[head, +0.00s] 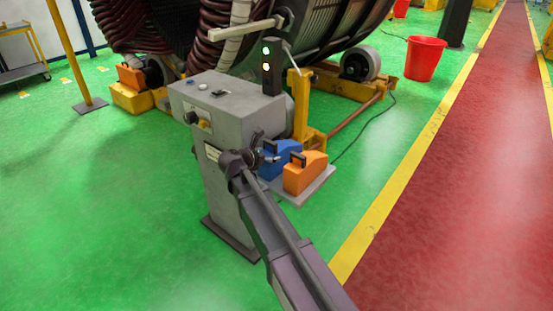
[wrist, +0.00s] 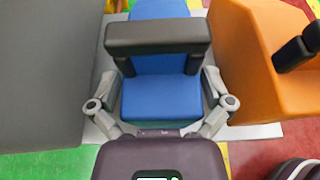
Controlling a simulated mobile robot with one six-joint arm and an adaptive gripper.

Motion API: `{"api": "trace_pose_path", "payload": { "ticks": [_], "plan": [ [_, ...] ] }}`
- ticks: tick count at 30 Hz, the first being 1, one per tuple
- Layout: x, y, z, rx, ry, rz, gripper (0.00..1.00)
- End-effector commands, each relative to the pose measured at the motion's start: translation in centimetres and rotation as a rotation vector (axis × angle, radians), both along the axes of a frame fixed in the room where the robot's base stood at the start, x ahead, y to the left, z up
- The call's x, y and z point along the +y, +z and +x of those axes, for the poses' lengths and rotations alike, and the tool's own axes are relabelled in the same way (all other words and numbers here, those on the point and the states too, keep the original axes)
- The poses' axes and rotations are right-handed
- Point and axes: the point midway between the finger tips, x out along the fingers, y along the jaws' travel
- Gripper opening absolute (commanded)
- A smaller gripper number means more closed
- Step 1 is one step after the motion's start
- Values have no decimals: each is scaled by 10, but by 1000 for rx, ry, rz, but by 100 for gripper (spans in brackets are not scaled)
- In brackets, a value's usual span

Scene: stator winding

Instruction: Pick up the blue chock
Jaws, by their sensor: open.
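The blue chock (wrist: 160,99) lies straight ahead of my gripper (wrist: 159,84) in the wrist view. It has a dark handle (wrist: 158,37) across its top. My gripper's fingers are spread, one at each side of the blue chock in that picture; I cannot tell whether they touch it. In the head view the blue chock (head: 278,157) sits on a light grey plate (head: 312,190), partly hidden behind my gripper (head: 268,151) and the orange chock.
An orange chock (head: 305,174) stands close beside the blue one, at the right in the wrist view (wrist: 262,62). A grey control cabinet (head: 222,125) stands close on the left. Yellow roller supports (head: 306,110) and the large stator lie behind. Green floor is free in front.

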Motion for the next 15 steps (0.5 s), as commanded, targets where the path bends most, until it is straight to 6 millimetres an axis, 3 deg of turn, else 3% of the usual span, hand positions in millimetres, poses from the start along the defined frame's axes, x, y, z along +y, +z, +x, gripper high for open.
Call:
{"api": "trace_pose_path", "payload": {
  "ticks": [14, 15],
  "plan": [
    [0, 0, 0, 0, 0, 0, 100],
    [0, 0, 0, 0, 0, 0, 88]
  ]
}}
